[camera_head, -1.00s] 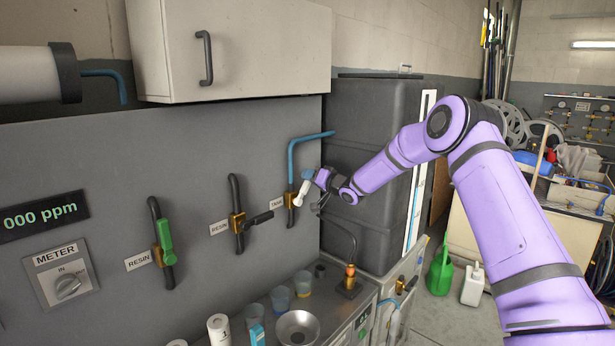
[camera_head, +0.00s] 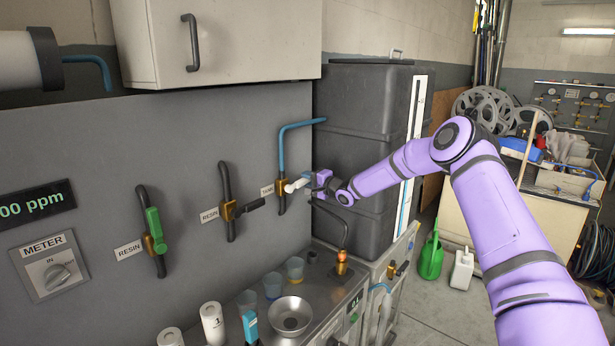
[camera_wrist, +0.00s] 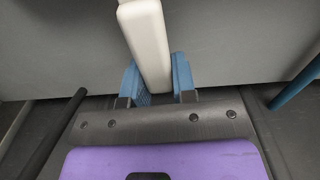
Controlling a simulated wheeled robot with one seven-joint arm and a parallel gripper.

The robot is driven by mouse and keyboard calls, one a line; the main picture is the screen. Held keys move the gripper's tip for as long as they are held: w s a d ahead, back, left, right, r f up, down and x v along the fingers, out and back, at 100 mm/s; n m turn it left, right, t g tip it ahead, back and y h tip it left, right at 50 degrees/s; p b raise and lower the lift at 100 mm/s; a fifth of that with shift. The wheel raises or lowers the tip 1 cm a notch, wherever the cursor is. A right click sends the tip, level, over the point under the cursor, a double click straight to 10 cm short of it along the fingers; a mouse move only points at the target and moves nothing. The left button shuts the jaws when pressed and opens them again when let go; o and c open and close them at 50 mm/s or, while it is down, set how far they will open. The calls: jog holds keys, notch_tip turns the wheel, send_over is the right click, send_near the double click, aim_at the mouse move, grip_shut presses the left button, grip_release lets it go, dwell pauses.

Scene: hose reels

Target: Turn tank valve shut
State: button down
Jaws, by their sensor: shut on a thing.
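The tank valve has a brass body (camera_head: 282,196) on a dark grey panel, below a blue pipe, with a label at its left that seems to read TANK (camera_head: 267,190). Its white lever handle (camera_head: 294,186) points right, close to level and tilted slightly up, across the pipe line. My gripper (camera_head: 309,180) is at the handle's outer end. In the wrist view the white handle (camera_wrist: 147,40) runs between the two blue fingers of my gripper (camera_wrist: 156,82), which are shut on it. The handle's gripped end is partly hidden by the gripper in the head view.
Two more valves stand left: one with a black lever (camera_head: 250,206), one with a green lever (camera_head: 155,231). A dark tank (camera_head: 350,150) stands behind my gripper. A bench below holds several cups, a metal bowl (camera_head: 290,316) and a copper-coloured fitting (camera_head: 341,262).

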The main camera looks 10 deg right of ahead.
jog(key=shift+f+m, duration=0.4)
jog(key=shift+f, duration=0.1)
jog(key=c, duration=0.9)
grip_release()
jog(key=shift+s+d, duration=0.1)
jog(key=v, duration=1)
jog(key=shift+s+d, duration=0.15)
jog(key=shift+s, duration=0.1)
